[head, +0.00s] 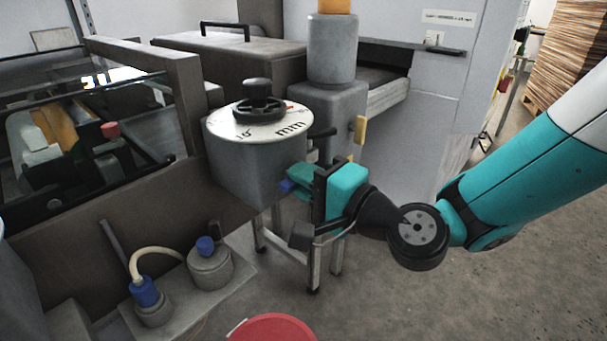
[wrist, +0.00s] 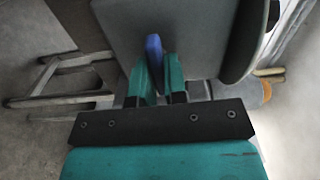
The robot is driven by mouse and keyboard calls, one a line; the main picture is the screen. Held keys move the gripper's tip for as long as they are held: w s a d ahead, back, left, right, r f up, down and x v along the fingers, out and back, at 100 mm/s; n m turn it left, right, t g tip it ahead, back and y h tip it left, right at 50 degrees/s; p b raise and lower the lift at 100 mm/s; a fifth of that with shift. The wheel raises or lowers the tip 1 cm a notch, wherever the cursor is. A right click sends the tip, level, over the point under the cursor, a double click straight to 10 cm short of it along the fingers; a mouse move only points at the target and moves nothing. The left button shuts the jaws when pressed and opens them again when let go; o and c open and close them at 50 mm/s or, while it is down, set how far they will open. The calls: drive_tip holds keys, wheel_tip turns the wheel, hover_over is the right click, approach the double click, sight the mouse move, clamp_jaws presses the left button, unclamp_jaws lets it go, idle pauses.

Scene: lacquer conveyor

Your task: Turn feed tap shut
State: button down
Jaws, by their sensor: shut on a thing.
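The blue lever of the feed tap (head: 287,186) sticks out low on the side of the grey housing with the white dial on top. My gripper (head: 299,178) reaches it from the right, its teal fingers closed at the lever. In the wrist view the blue lever (wrist: 154,50) stands upright between the two teal fingertips (wrist: 159,72), and my gripper is shut on it. The fingers hide part of the lever, and the tap's body behind it is not clearly visible.
A yellow-handled part (head: 360,129) and a dark lever (head: 323,133) sit close by. A red bucket (head: 273,329) is on the floor. Floor to the right is clear.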

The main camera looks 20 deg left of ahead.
drive_tip(key=shift+m, duration=0.3)
drive_tip(key=c, duration=1.2)
unclamp_jaws()
drive_tip(key=shift+o, duration=0.2)
drive_tip(key=shift+d, duration=0.1)
drive_tip(key=b+v, duration=1.6)
drive_tip(key=v, duration=0.1)
drive_tip(key=shift+d, duration=0.2)
drive_tip(key=shift+s+f, duration=0.1)
drive_tip(key=shift+s, duration=0.05)
